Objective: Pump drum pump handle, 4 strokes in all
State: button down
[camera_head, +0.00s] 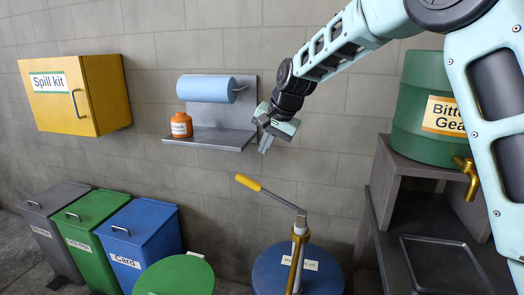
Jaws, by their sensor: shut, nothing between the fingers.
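The drum pump handle (270,195) is a grey lever with a yellow grip at its left end. It slopes up to the left from the top of the drum pump (297,250), a pale and brass-coloured upright tube. The pump stands on a blue drum (270,275) with a label, partly cut off by the lower frame edge. My gripper (265,146) is shut and empty, pointing down in front of the wall shelf. It is above the yellow grip and apart from it.
A wall shelf (205,138) holds a blue paper roll (206,88) and an orange bottle (181,125). A yellow spill kit cabinet (75,95) hangs left. Grey, green and blue bins (140,240) stand below. A green drum (415,105) with a brass tap sits on a stand at right.

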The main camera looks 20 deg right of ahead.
aim_at(248, 179)
jog(key=p+x, duration=0.2)
jog(key=x, duration=1)
jog(key=shift+p, duration=0.4)
jog(key=shift+a, duration=0.15)
